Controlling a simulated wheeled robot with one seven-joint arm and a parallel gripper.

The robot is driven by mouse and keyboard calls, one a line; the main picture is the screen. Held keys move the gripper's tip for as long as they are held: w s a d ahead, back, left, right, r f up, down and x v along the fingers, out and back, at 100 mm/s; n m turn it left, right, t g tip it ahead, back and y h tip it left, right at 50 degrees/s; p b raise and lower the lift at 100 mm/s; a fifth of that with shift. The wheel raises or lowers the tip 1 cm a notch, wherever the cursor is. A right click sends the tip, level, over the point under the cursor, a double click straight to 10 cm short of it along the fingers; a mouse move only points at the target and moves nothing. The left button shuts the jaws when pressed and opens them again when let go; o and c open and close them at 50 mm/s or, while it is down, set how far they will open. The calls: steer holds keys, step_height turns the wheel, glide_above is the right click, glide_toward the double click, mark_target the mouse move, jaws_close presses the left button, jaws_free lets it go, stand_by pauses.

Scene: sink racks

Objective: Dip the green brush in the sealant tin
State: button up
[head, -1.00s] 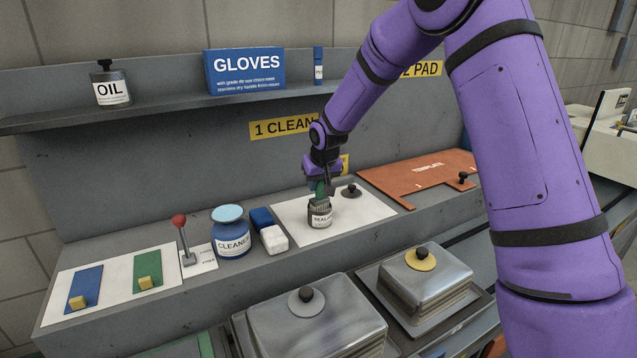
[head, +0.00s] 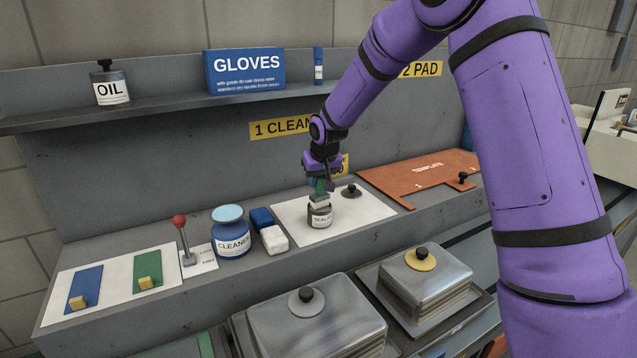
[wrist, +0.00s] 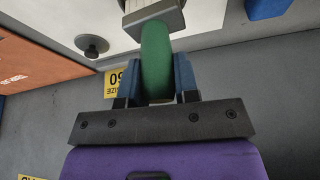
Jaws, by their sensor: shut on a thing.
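My gripper (head: 322,180) is shut on the green brush (head: 320,187) and holds it head down over the sealant tin (head: 320,218). In the wrist view the brush's green handle (wrist: 156,60) sits between the blue fingers of my gripper (wrist: 157,70), with its grey ferrule beyond. The small dark tin with a white label stands upright on a white sheet. The brush's grey ferrule shows just above the tin's rim in the head view. The tin's mouth and the bristle tips are hidden, so I cannot tell how deep they reach.
A black-knobbed lid (head: 351,190) lies right of the tin. A white-and-blue block pair (head: 272,238) and the blue cleaner jar (head: 231,235) stand to its left. The orange template (head: 425,172) lies to the right. A shelf (head: 160,108) overhangs behind.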

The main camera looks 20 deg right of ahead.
steer(key=shift+r, duration=2.8)
steer(key=shift+s, duration=0.1)
